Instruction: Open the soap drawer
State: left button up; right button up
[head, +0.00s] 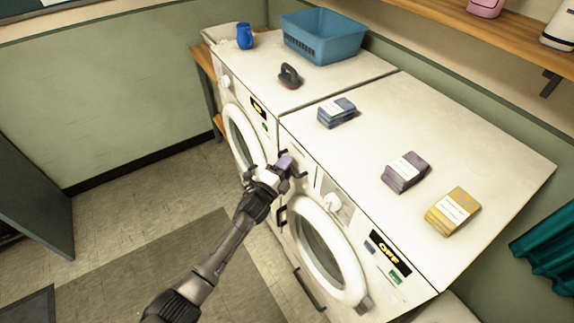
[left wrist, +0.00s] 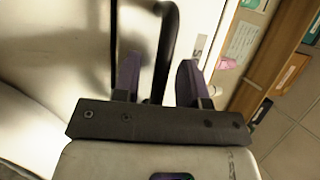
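The soap drawer (head: 298,149) is a pale panel at the upper left of the nearer washer's front, below the top edge. It looks shut, and my left gripper hides part of it in the head view. My left gripper (head: 290,168) is right at this panel. In the left wrist view, its two purple fingers (left wrist: 158,82) stand apart with a dark curved handle (left wrist: 166,40) between them. There are visible gaps beside the handle, and I cannot tell whether either finger touches it. My right gripper is not in view.
The nearer washer has a round white door (head: 325,250) below and a white knob (head: 333,202) right of the drawer. Its top holds blue (head: 336,113), purple (head: 404,172) and yellow (head: 452,211) packs. A blue basket (head: 324,37) stands on the farther machine. The floor at left is clear.

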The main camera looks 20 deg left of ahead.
pick_arm(q)
jog(key=shift+w, duration=0.15)
jog(key=shift+c, duration=0.3)
grip_shut()
dwell(0.3)
